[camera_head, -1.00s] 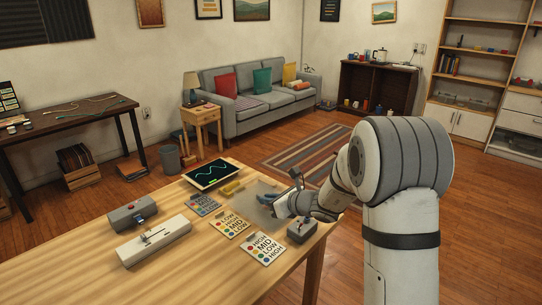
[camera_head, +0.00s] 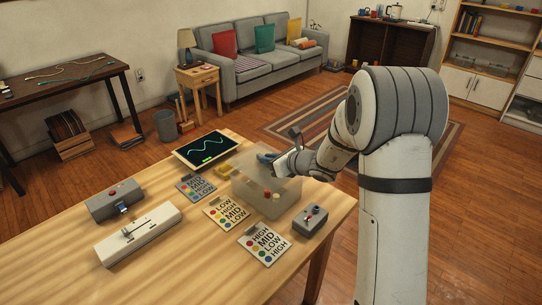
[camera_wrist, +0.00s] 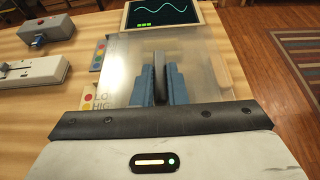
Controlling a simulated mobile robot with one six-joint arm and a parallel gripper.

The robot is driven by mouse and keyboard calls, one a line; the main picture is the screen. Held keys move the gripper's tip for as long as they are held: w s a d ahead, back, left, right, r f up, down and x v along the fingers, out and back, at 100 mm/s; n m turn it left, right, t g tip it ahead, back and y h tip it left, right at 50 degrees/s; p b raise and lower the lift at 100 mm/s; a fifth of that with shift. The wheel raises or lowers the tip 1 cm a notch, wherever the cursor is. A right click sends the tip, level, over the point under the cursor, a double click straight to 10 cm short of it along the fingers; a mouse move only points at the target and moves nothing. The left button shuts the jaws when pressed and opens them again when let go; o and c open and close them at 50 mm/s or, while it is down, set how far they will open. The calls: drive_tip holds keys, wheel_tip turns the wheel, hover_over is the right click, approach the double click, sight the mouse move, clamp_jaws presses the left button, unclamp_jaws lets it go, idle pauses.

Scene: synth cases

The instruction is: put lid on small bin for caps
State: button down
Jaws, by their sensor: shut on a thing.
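The small bin (camera_head: 247,197) is a clear, cloudy box on the table near its right edge, with red and pale caps (camera_head: 276,198) showing through its wall. In the wrist view, the lid (camera_wrist: 122,62) is a flat translucent sheet with a dark upright handle (camera_wrist: 159,72). My gripper (camera_wrist: 160,84) has its blue fingers shut on that handle. In the head view, my gripper (camera_head: 268,158) is at the top of the bin. The lid's edges blend with the bin there, so I cannot tell whether the lid touches the rim.
Label cards (camera_head: 228,213) and a yellow piece (camera_head: 229,167) lie left of the bin. A grey control box (camera_head: 311,220) stands close on its right. A screen (camera_head: 205,148) lies behind. Grey (camera_head: 115,201) and white (camera_head: 138,235) devices stand at left. The front left table is clear.

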drive_tip(key=shift+s+f+b, duration=0.15)
drive_tip(key=shift+f+b, duration=0.85)
drive_tip(key=shift+f, duration=0.15)
drive_tip(key=shift+b, duration=0.6)
idle(1.2)
drive_tip(key=shift+f+b, duration=0.95)
drive_tip(key=shift+b, duration=0.1)
drive_tip(key=c, duration=1.4)
unclamp_jaws()
drive_tip(key=shift+o, duration=0.2)
drive_tip(key=shift+d, duration=0.1)
drive_tip(key=v, duration=0.8)
drive_tip(key=shift+p, duration=0.3)
